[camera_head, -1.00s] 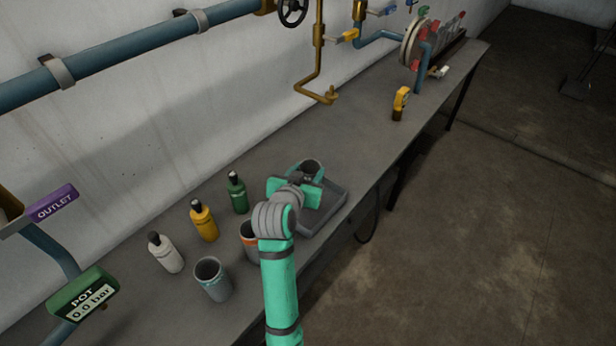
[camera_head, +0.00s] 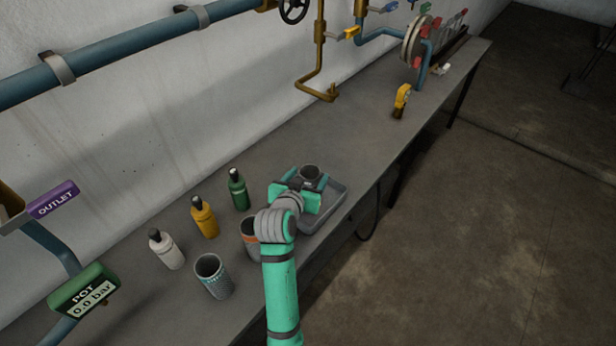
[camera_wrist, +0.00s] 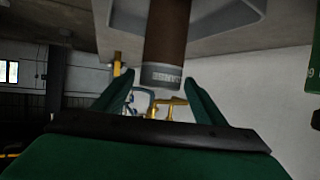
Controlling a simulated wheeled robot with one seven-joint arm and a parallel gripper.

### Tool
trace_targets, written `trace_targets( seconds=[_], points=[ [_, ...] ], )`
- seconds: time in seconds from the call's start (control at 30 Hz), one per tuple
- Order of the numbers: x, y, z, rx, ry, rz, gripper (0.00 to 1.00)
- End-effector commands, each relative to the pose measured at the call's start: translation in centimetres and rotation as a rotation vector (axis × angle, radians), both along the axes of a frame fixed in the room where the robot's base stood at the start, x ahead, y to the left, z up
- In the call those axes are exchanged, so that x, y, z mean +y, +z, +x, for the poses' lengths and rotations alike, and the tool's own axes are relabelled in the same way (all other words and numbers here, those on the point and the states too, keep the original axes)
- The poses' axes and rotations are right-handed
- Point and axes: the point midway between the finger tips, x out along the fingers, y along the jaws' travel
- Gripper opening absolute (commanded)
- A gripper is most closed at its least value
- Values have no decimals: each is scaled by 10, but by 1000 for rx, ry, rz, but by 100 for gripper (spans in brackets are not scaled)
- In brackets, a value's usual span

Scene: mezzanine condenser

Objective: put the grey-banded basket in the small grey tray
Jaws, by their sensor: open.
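The grey-banded basket (camera_head: 310,173) is at the back part of the small grey tray (camera_head: 333,207), within its outline. In the wrist view the basket (camera_wrist: 164,74) shows a brown body with a lettered grey band at its rim, and the tray (camera_wrist: 222,25) shows around its far end. The basket's base is out of sight, so I cannot tell if it touches the tray floor. My gripper (camera_head: 307,183) is open, with one finger on each side of the basket. In the wrist view a gap shows between each finger and the basket.
An orange-banded basket (camera_head: 248,228), partly behind my arm, and a teal-banded basket (camera_head: 213,278) stand left of the tray. White (camera_head: 167,250), yellow (camera_head: 204,219) and green (camera_head: 238,191) bottles stand behind them. The bench beyond the tray is clear up to a yellow device (camera_head: 402,98).

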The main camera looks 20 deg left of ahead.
Motion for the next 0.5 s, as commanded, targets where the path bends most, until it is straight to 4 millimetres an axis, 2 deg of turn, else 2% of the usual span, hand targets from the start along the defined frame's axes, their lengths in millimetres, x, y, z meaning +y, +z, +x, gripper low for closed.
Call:
trace_targets(
  seconds=[0.17,0.5],
  points=[
    [0,5,-6,-1,1,0,64],
    [-3,30,-64,-2,2,1,64]
  ],
)
